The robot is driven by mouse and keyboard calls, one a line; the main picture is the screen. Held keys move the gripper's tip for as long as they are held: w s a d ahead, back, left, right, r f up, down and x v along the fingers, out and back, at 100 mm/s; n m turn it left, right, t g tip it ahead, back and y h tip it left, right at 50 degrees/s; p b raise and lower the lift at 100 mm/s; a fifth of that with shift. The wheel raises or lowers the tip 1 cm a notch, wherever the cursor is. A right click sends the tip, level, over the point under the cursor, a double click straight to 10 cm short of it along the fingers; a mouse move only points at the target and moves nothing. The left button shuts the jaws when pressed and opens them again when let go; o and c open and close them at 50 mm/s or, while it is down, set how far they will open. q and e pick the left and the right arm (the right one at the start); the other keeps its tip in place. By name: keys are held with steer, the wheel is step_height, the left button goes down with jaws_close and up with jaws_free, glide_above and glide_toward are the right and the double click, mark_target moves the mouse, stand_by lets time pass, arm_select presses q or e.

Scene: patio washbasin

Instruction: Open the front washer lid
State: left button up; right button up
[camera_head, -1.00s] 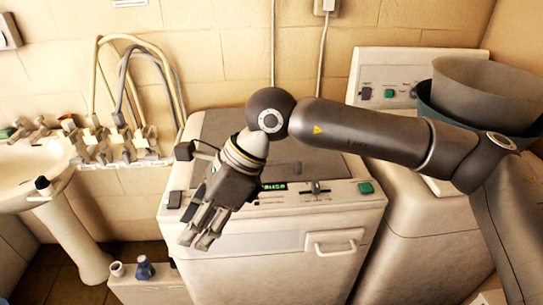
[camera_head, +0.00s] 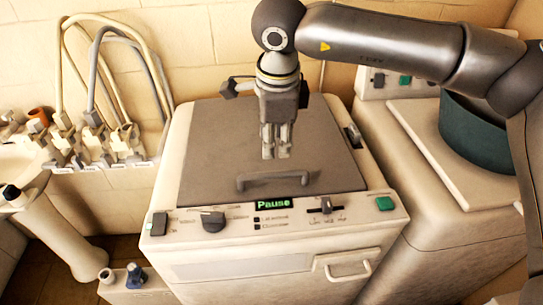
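The front washer (camera_head: 275,270) stands in the middle of the head view. Its dark grey lid (camera_head: 215,155) lies flat and closed on top, with a grey handle (camera_head: 272,180) near the lid's front edge. My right gripper (camera_head: 275,153) points down over the lid, just behind the handle in the picture. Its fingers are close together, and I cannot tell whether they are fully shut. It does not hold the handle. My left gripper is not in view.
A second white machine (camera_head: 440,225) stands at right with a dark teal tub (camera_head: 480,135) on top. At left are a white basin pedestal (camera_head: 65,230), taps with hoses (camera_head: 105,140) on the wall, and a blue bottle (camera_head: 136,275) low beside the washer.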

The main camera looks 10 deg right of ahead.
mark_target(273, 173)
steer(key=f+p, duration=0.1)
steer(key=f, duration=0.2)
steer(key=f+p, duration=0.1)
steer(key=f, duration=0.2)
steer(key=w+f+p, duration=0.1)
steer(key=f, duration=0.2)
steer(key=shift+f, duration=0.45)
jaws_close()
